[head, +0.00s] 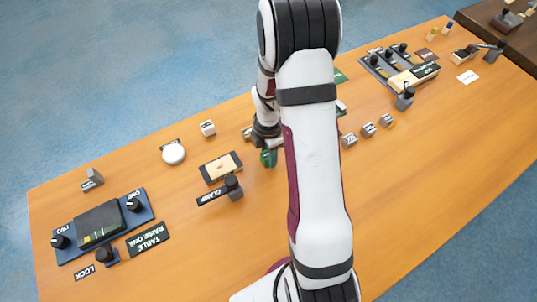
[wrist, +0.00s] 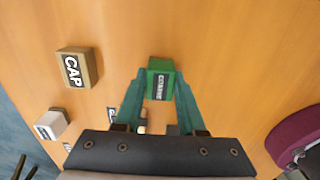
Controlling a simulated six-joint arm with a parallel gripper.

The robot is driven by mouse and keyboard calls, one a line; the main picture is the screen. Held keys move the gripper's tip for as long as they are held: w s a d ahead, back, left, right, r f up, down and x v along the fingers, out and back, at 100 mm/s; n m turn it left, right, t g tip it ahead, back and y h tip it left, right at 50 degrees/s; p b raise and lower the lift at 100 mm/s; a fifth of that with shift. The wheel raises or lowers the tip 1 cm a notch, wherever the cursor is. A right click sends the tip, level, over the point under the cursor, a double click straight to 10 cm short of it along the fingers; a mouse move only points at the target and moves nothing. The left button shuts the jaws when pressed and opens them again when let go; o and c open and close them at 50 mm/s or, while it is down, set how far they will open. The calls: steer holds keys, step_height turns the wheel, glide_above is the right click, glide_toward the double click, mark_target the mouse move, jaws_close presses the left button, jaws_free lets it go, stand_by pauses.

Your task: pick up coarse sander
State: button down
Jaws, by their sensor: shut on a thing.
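A green block with a dark label, too small to read surely, shows in the wrist view (wrist: 160,77); I take it for the coarse sander. My gripper (wrist: 160,100) has its two teal fingers on either side of the block and is shut on it. In the head view my gripper (head: 268,150) is low over the middle of the table, partly behind my own arm. A small green shape shows at its tip there, but I cannot tell block from finger. Whether the block touches the table is unclear.
In the wrist view a tan block marked CAP (wrist: 77,67) and a white block (wrist: 50,124) lie to the left. In the head view a framed panel (head: 221,167) and a clamp knob (head: 233,187) stand left of my gripper. The table's front middle is clear.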

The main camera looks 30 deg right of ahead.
step_height(320, 180, up, 4)
steer(key=shift+d+r, duration=0.1)
steer(key=s+d+r, duration=0.6)
steer(key=s+d, duration=0.1)
steer(key=s, duration=0.2)
steer(key=shift+d+r, duration=0.15)
steer(key=shift+r, duration=0.1)
